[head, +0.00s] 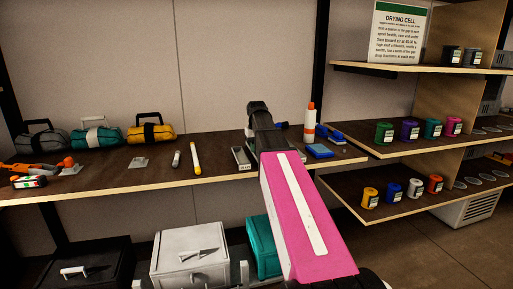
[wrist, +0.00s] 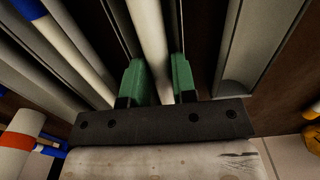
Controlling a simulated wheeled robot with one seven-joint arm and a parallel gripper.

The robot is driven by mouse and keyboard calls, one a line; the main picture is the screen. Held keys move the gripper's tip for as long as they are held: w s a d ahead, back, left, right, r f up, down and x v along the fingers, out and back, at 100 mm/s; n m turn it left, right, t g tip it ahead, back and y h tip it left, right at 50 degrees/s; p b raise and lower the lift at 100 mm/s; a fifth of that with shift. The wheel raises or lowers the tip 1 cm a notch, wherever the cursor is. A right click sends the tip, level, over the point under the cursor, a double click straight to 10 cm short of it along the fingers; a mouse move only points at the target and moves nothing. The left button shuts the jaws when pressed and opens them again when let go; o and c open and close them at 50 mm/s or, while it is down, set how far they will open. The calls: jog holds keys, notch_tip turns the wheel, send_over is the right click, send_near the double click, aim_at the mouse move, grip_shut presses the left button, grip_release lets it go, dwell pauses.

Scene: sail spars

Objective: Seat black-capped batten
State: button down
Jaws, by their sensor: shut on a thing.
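My gripper (wrist: 160,85) has its two green fingers on either side of a pale rod-like batten (wrist: 149,35) and is shut on it. Neither end of this batten shows, so its cap colour is hidden. Long grey channels (wrist: 262,45) run alongside it; I cannot tell whether the batten lies in one or above it. In the head view my pink arm reaches to the shelf and hides the gripper and the held batten. A grey channel (head: 241,158) shows left of the arm.
A dark-topped wooden shelf (head: 110,184) carries a short grey rod (head: 176,158), a yellow-ended rod (head: 195,157) and several bags. An orange-and-white bottle (head: 309,122) and a blue block (head: 320,151) stand right of my arm. Bins sit below.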

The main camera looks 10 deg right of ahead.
jog(key=shift+f, duration=0.2)
jog(key=shift+r, duration=0.15)
jog(key=shift+r, duration=0.9)
jog(key=shift+f, duration=0.4)
dwell(0.5)
jog(key=shift+f, duration=0.65)
jog(key=shift+r, duration=0.2)
